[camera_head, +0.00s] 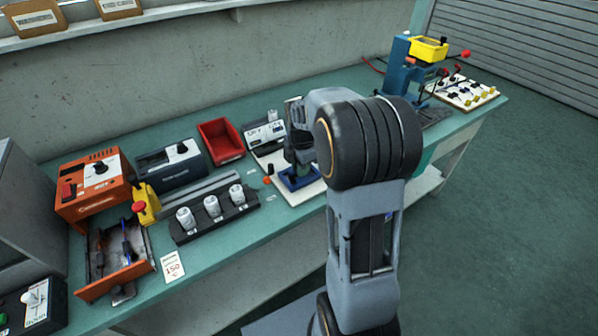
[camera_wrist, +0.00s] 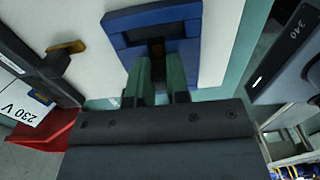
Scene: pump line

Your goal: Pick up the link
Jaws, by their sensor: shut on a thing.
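My gripper (camera_wrist: 160,85) has two green fingers that reach down to the middle of a blue holder (camera_wrist: 190,14) in the wrist view. The fingers are shut on a small dark brown piece, the link (camera_wrist: 157,48), which sits at the holder's central opening. Most of the link is hidden between the fingers. I cannot tell whether it is clear of the holder. In the head view my gripper (camera_head: 297,166) is over the blue holder (camera_head: 301,184) on a white board, and the link is hidden there.
A red bin (camera_head: 221,142) and a meter box (camera_head: 262,133) stand behind and left of my gripper. A black rack (camera_head: 213,217) with several white cylinders is to the left. A blue press (camera_head: 402,68) stands far right. Bare bench (camera_head: 355,85) lies behind the arm.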

